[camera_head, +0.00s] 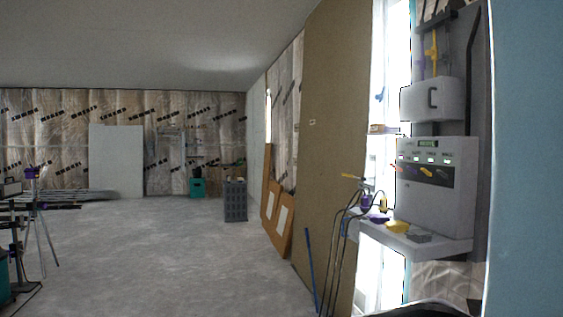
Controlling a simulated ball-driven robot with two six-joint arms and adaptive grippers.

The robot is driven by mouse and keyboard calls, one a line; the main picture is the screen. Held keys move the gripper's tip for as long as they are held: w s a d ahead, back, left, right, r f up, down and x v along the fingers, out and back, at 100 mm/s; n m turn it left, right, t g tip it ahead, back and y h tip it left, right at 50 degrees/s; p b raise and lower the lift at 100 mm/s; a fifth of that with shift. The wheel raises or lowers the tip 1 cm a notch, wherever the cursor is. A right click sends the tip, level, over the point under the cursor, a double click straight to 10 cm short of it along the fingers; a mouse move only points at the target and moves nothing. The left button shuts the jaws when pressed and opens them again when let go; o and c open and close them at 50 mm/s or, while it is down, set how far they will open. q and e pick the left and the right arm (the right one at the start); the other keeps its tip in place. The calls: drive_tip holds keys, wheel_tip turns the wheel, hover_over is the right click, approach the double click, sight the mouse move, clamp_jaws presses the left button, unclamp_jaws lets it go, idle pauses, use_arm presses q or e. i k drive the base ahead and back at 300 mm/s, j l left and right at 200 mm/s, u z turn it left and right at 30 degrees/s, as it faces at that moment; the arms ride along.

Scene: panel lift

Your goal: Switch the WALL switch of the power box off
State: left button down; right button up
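The power box (437,205) is a light grey box on the right, mounted on a grey panel above a small white shelf. A small green display (428,143) is near its top. Below it is a row of tiny labels and lit indicators (430,159), then a dark strip with several coloured switches. A red lever shows at the strip's left end and a yellow-orange lever (427,171) near its middle. The labels are too small to read surely, so I cannot tell which is the WALL switch or its position. Neither gripper is in view.
The white shelf (375,236) under the box holds yellow, purple and grey items. Dark cables and a blue rod (311,270) stand left of it. A brown panel (337,130) leans beside the bright window. A grey crate (235,201) stands farther back. The concrete floor's middle is clear.

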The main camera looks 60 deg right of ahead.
sight(445, 175)
drive_tip(key=i+z, duration=0.5)
drive_tip(key=z, duration=0.25)
drive_tip(key=i+z, duration=0.35)
drive_tip(key=i+l+z, duration=0.1)
drive_tip(key=z, duration=0.35)
drive_tip(key=i+z, duration=0.15)
drive_tip(key=z, duration=0.3)
drive_tip(key=i+z, duration=0.15)
drive_tip(key=z, duration=0.25)
drive_tip(key=i+z, duration=0.15)
drive_tip(key=z, duration=0.3)
drive_tip(key=i+j+z, duration=0.15)
drive_tip(key=z, duration=0.3)
drive_tip(key=i+j+z, duration=0.1)
drive_tip(key=z, duration=0.35)
drive_tip(key=i+j+z, duration=0.2)
drive_tip(key=z, duration=0.25)
drive_tip(key=i+j+z, duration=0.4)
drive_tip(key=k+l, duration=0.05)
